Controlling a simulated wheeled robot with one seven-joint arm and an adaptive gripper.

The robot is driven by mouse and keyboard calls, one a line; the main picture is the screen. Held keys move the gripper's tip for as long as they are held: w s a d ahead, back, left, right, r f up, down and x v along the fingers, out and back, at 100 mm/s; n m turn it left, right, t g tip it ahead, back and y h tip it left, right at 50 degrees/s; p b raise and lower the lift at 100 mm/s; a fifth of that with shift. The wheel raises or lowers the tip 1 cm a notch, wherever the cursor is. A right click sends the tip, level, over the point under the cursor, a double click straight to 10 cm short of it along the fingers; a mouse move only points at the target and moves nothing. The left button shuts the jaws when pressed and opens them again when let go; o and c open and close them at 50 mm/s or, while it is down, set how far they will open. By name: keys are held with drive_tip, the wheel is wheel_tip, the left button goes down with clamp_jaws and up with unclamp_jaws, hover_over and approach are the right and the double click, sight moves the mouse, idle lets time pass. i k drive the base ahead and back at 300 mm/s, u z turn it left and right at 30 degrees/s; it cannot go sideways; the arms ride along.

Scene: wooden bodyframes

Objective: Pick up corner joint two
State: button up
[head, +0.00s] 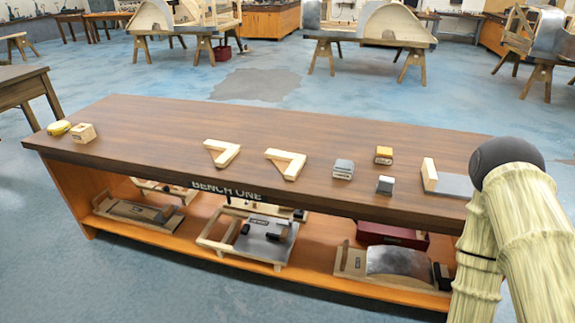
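Two pale wooden L-shaped joints lie flat on the dark brown top of a workbench (150,125). One joint (230,155) lies near the middle of the bench, and the other joint (295,168) lies just to its right, with a gap between them. They look alike, and I see no readable mark that tells which is corner joint two. My arm shows at the right edge, over the bench's right end, apart from both joints. My gripper is not in view.
Right of the joints are a grey block (343,170), a yellow-topped block (383,155), a small grey-white block (385,186) and a wood-and-metal piece (452,184). A yellow item (59,128) and a wooden block (83,133) sit far left. The bench top's back is clear.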

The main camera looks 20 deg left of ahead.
sight(289, 164)
drive_tip(key=z, duration=0.4)
drive_tip(key=k, duration=0.5)
drive_tip(key=u, duration=1.35)
drive_tip(key=i, duration=1.5)
drive_tip(key=z, duration=0.4)
